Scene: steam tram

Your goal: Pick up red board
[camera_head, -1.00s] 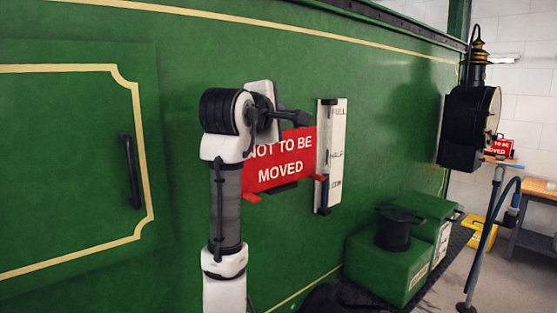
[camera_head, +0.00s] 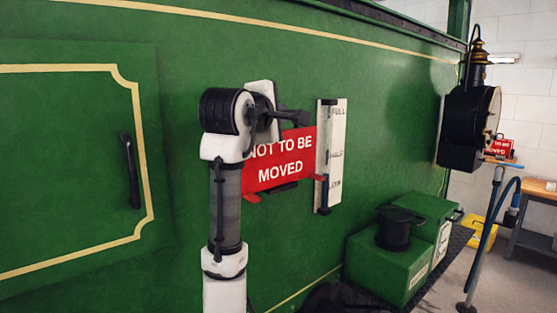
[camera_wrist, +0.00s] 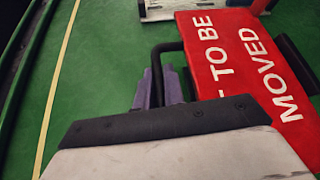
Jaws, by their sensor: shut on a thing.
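The red board (camera_head: 282,170), with white lettering ending in "TO BE MOVED", is upright against the green tram side in the head view. It sits in a holder with red ends at its lower edge. In the wrist view the red board (camera_wrist: 235,60) has a black bent handle (camera_wrist: 168,47) along one edge. My gripper (camera_wrist: 160,88), with purple-grey fingers, is shut at this handle. In the head view my gripper (camera_head: 292,118) is at the board's top edge, and the exact contact is partly hidden by my arm.
A white level gauge (camera_head: 333,155) stands close at the board's right. Green boxes (camera_head: 390,270) with a black reel (camera_head: 397,228) are below right. A black lamp (camera_head: 468,125) is farther right. A second, smaller red board (camera_head: 500,148) is on a distant stand.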

